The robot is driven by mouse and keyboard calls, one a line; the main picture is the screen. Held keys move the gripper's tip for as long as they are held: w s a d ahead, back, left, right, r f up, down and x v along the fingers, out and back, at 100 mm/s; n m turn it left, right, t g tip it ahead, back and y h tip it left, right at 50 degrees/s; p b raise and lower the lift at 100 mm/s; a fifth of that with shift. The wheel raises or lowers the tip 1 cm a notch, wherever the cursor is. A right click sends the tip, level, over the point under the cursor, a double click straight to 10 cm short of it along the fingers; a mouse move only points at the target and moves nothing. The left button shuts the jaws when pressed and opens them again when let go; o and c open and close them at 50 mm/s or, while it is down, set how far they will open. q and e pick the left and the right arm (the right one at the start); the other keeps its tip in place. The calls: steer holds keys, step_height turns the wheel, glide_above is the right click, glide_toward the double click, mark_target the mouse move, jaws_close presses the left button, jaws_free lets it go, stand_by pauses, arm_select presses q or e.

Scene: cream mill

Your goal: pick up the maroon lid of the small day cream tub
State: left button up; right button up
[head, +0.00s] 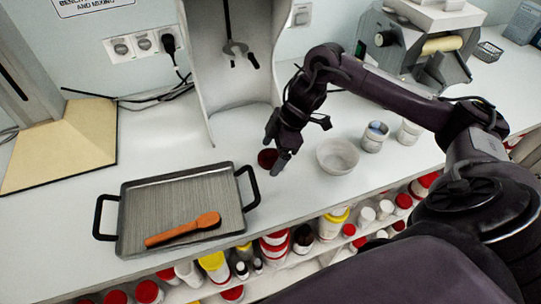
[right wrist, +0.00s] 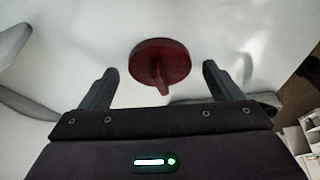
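The maroon lid (head: 267,158) lies on the pale bench, right of the tray. In the right wrist view the maroon lid (right wrist: 160,58) is a round disc with a raised grip across it. My right gripper (head: 275,155) is at the lid, its fingers pointing down. In the right wrist view my right gripper (right wrist: 160,85) is open and empty, with the lid ahead and between the fingers, apart from both. A small open tub (head: 374,138) with bluish contents stands to the right; I cannot tell whether it is the day cream tub. My left gripper is not in view.
A grey tray (head: 135,205) with black handles holds an orange-brown spoon (head: 183,230). A white bowl (head: 337,157) stands just right of my gripper, and another pale tub (head: 409,132) is further right. A white stand (head: 232,60) rises behind. Shelves below hold several jars.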

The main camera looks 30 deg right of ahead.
steer(key=c, duration=0.9)
steer(key=shift+r, duration=0.1)
